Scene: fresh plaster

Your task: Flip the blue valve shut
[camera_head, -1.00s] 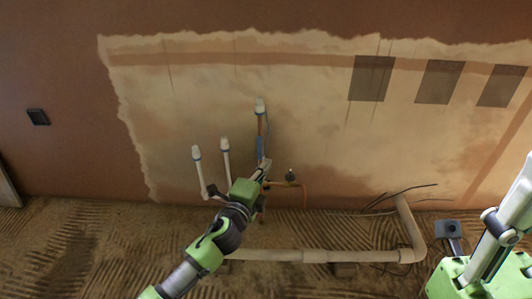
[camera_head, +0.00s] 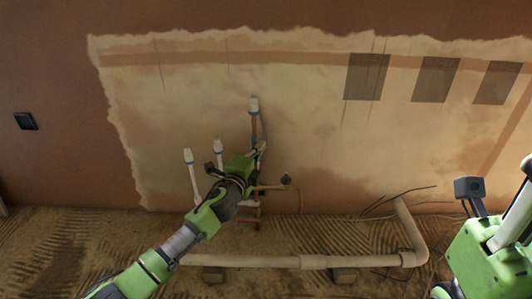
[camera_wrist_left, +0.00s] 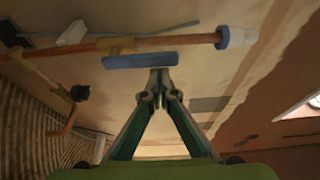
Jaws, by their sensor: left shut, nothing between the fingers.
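The blue valve handle (camera_wrist_left: 140,61) shows in the left wrist view as a flat bar. It lies roughly parallel to the copper pipe (camera_wrist_left: 165,43), which ends in a white cap (camera_wrist_left: 243,37) with a blue ring. My left gripper (camera_wrist_left: 160,74) is shut and empty, its tips right at the bar's edge; I cannot tell whether they touch. In the head view my left gripper (camera_head: 261,147) is in front of the capped copper pipe (camera_head: 254,127) and hides the blue handle. My right gripper is out of view.
Two white capped pipes (camera_head: 189,165) (camera_head: 218,150) rise left of the gripper. A dark round fitting (camera_head: 286,180) on a thin copper line is close on its right. A large pale pipe (camera_head: 314,262) runs along the ridged floor.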

